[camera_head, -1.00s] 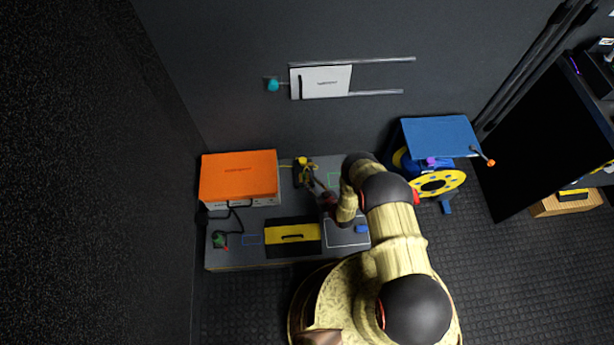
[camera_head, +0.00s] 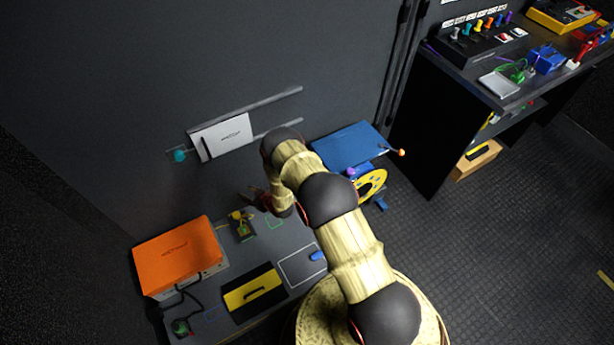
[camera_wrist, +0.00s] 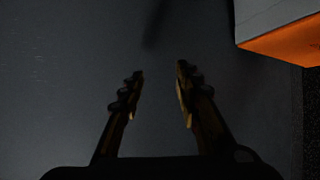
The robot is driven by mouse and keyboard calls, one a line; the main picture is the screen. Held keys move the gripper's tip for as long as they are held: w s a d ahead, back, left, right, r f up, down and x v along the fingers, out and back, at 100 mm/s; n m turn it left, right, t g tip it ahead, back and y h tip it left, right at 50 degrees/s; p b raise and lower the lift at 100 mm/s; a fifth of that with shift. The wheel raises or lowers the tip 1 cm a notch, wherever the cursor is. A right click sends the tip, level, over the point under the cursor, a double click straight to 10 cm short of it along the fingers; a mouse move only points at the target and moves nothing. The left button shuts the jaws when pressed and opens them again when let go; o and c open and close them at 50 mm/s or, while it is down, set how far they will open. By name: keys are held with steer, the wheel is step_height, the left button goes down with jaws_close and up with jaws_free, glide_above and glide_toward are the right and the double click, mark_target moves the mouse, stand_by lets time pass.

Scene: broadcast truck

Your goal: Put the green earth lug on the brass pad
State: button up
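My gripper (camera_head: 258,200) is raised over the far side of the grey bench, near the wall. In the wrist view it (camera_wrist: 160,78) is open, with nothing between its fingers. A small green piece with a looped green lead (camera_head: 517,72) is on the dark counter at the upper right, beside a silver plate (camera_head: 499,84). Another small green piece (camera_head: 180,327) is at the near left of the grey bench, by a black cable. Which one is the earth lug I cannot tell. The brass pad cannot be made out for certain. The wrist view shows neither green piece.
The grey bench (camera_head: 290,236) holds an orange-topped box (camera_head: 176,254), a yellow-and-black case (camera_head: 254,292) and a yellow connector (camera_head: 238,215). A blue panel (camera_head: 348,146) and yellow reel (camera_head: 371,185) stand right of it. Open floor (camera_head: 470,255) lies between bench and counter.

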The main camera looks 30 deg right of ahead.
steer(key=w+d+r+m+g+h, duration=0.1)
steer(key=w+d+r, duration=0.1)
steer(key=r, duration=1.1)
steer(key=w+d+r+g+h, duration=0.1)
steer(key=w+d+r+h, duration=0.1)
steer(key=r, duration=1)
steer(key=s+d+r+m, duration=0.1)
steer(key=s+r, duration=0.3)
steer(key=r, duration=0.3)
steer(key=s+d+r+g+h, duration=0.1)
steer(key=s+r, duration=0.2)
steer(key=r, duration=0.5)
steer(key=s+d+r+m, duration=0.1)
steer(key=s+r, duration=0.3)
steer(key=r, duration=0.3)
steer(key=s+r+g, duration=0.1)
steer(key=s+r, duration=1.3)
steer(key=s, duration=0.1)
steer(key=s+a+r+m, duration=0.1)
steer(key=s+r, duration=0.1)
steer(key=s, duration=0.8)
steer(key=s+r+g, duration=0.1)
steer(key=s, duration=1)
steer(key=shift+s+a+r+m, duration=0.25)
steer(key=shift+a+r+m, duration=0.1)
steer(key=shift+m, duration=0.05)
